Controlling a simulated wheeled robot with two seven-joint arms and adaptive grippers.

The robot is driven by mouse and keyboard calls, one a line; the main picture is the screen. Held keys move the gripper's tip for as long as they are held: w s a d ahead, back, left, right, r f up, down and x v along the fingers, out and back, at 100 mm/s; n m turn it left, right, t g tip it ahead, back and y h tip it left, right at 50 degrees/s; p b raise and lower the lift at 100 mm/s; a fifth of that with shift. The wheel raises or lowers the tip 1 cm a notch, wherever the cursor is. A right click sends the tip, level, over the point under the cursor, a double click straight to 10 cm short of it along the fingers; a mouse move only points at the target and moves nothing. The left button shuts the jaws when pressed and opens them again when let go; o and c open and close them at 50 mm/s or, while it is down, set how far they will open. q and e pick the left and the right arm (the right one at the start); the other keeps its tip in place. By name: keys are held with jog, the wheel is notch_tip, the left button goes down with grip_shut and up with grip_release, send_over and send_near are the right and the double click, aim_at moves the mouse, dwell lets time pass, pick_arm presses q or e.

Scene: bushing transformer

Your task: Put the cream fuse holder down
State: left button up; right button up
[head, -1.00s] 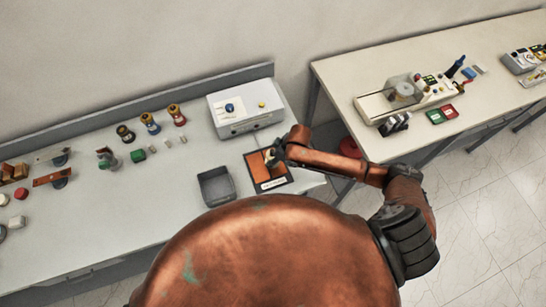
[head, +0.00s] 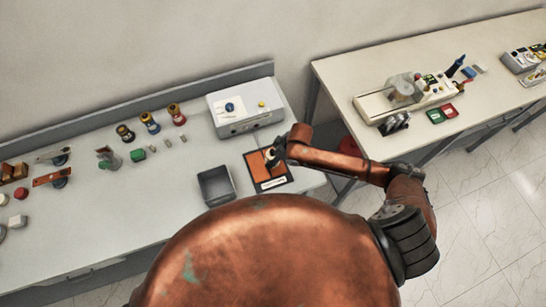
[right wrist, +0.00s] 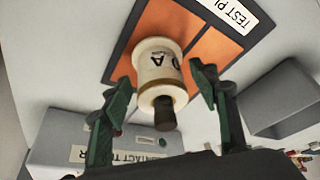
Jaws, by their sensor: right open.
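The cream fuse holder (right wrist: 157,68) is a spool-shaped piece with black lettering and a dark stub at its near end. In the right wrist view it is on the orange test plate (right wrist: 208,62), which has a dark border and a white label. My right gripper (right wrist: 161,80) is open, with one green finger on each side of the holder and gaps visible beside it. In the head view my right gripper (head: 271,156) is low over the orange plate (head: 264,177) and largely hides the holder. My left gripper is not in view.
A grey open bin (head: 215,185) stands left of the plate. Several coloured bushings and small parts stand farther left. A second table (head: 345,82) with equipment is at the right.

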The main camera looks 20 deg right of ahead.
jog(key=v, duration=1.1)
jog(key=shift+b, duration=0.4)
jog(key=shift+a+r, duration=0.1)
dwell(1.3)
